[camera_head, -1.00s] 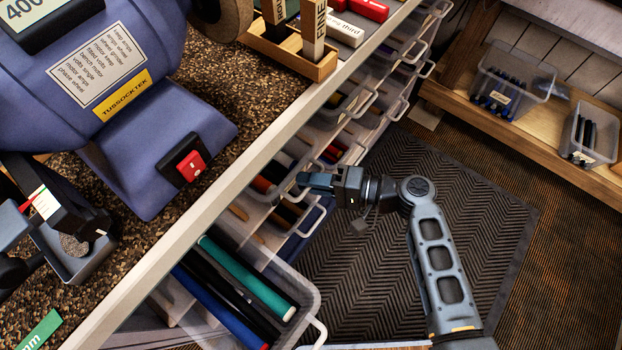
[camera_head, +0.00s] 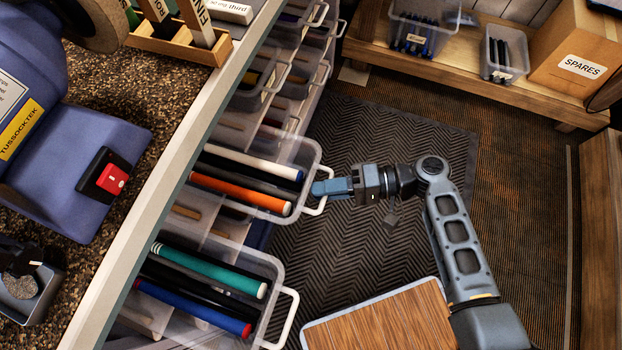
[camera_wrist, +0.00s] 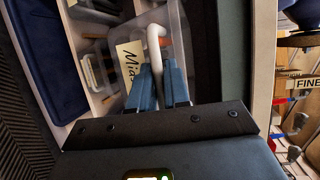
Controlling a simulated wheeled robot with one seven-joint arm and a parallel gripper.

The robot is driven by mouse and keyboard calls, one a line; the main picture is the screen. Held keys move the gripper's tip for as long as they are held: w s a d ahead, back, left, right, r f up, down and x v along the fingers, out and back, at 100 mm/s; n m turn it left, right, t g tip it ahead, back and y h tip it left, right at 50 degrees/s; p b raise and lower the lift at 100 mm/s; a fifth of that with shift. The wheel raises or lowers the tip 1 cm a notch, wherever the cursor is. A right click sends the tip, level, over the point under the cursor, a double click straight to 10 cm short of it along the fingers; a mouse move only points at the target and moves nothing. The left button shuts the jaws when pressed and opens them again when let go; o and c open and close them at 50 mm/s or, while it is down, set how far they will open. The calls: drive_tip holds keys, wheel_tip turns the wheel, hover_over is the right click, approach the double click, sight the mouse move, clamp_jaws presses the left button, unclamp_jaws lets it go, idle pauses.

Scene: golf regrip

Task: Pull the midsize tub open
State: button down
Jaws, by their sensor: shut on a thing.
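The midsize tub (camera_head: 310,158) is a clear bin that stands out from the rack under the bench in the head view. White, dark and orange grips (camera_head: 240,190) lie in it. My gripper (camera_head: 322,188) is shut on its white handle (camera_head: 318,208), at the tub's front. In the wrist view the blue fingers of my gripper (camera_wrist: 158,76) sit either side of the white handle (camera_wrist: 153,42). A label (camera_wrist: 130,65) reading "Mid", the rest covered, shows on the clear front. The tub's back end is hidden under the bench.
Another clear tub (camera_head: 277,268) with teal, black and blue grips stands out just below in the head view. Closed tubs line the rack above. A wood-topped surface (camera_head: 385,322) lies below my arm.

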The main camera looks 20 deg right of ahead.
drive_tip(key=shift+s+d, duration=0.35)
drive_tip(key=shift+d, duration=0.15)
drive_tip(key=c, duration=1.2)
unclamp_jaws()
drive_tip(key=shift+b+v, duration=0.55)
drive_tip(key=shift+v, duration=3.35)
